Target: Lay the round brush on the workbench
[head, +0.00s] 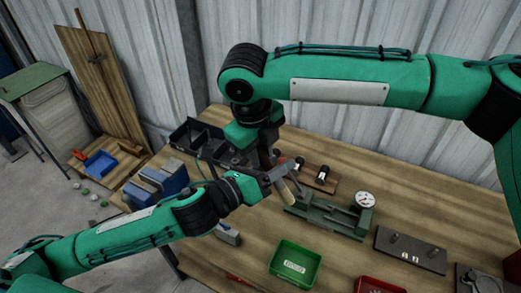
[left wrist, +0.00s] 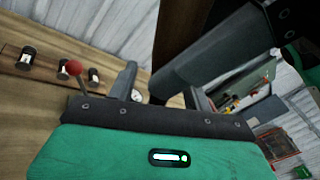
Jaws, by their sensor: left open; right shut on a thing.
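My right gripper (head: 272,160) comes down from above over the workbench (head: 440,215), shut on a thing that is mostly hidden. A tan, handle-like piece (head: 286,192) shows just below it, by my left gripper's fingertips; it looks like part of the round brush, but I cannot make out the bristles. My left gripper (head: 280,178) is open and close beside my right gripper above the bench. In the left wrist view my left gripper's fingers (left wrist: 160,90) stand apart, with a large dark grey form (left wrist: 215,55) beyond them; I cannot tell what it is.
A green fixture with a dial gauge (head: 330,212) stands on the bench right of the grippers. A green tray (head: 295,264), a red tray (head: 378,285) and a dark plate (head: 410,250) are nearer. Black bins (head: 197,138) and a blue-grey block (head: 160,182) stand left. The right bench area is partly clear.

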